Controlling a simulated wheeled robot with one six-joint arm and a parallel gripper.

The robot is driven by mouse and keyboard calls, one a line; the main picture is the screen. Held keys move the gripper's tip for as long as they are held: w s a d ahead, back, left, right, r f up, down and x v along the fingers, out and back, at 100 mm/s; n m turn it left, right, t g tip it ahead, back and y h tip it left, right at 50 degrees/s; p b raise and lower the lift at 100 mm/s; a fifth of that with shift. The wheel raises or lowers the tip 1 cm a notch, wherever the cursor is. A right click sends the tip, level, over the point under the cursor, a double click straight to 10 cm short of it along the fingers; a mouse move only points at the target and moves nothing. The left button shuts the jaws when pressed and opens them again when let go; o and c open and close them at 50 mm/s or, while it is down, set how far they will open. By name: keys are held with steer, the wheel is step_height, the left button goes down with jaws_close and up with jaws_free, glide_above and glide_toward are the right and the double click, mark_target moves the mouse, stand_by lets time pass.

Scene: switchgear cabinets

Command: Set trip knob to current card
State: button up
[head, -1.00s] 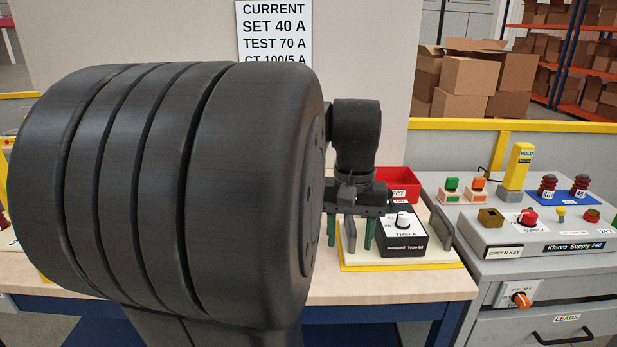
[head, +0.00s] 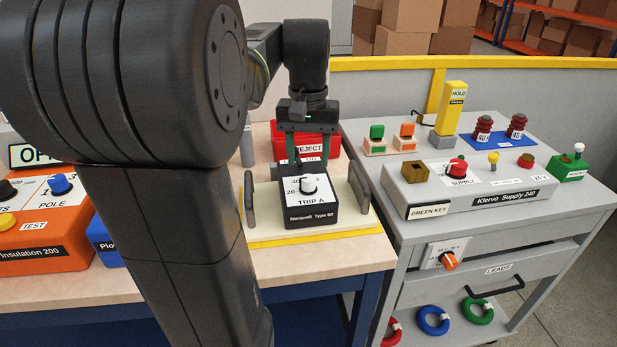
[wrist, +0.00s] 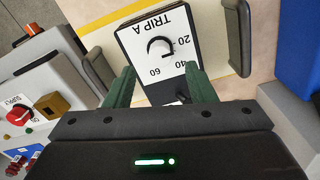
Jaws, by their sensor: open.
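The trip relay (head: 311,208) is a black box with a white TRIP A dial plate, lying on a cream board. Its white trip knob (head: 308,184) stands on the plate among scale marks; I cannot tell its exact pointing. In the wrist view the plate is upside down, and the knob (wrist: 160,46) shows with a dark arc around it. My gripper (head: 306,147) is open and empty, with green fingers pointing down at the relay's back end. In the wrist view the gripper (wrist: 160,87) has its fingers apart near the box's scale end. The current card is out of view now.
Grey posts (head: 249,205) and (head: 361,190) flank the relay. A red REJECT bin (head: 312,135) stands right behind it. An orange insulation tester (head: 45,235) is on the left. A grey cart (head: 480,195) with a supply unit stands on the right.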

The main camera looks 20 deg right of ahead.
mark_target(308, 177)
step_height(308, 177, down, 6)
steer(key=shift+r+b, duration=0.15)
steer(key=shift+b, duration=0.15)
steer(key=c, duration=1)
steer(key=shift+r+m+p, duration=0.1)
steer(key=shift+m+p, duration=0.25)
steer(key=shift+m, duration=0.05)
steer(key=shift+r+m+p, duration=0.1)
steer(key=shift+m+p, duration=0.4)
steer(key=shift+m, duration=0.1)
steer(key=m+p, duration=0.2)
steer(key=m, duration=0.1)
steer(key=m+p, duration=0.2)
steer(key=m, duration=0.4)
steer(key=shift+m+p, duration=0.4)
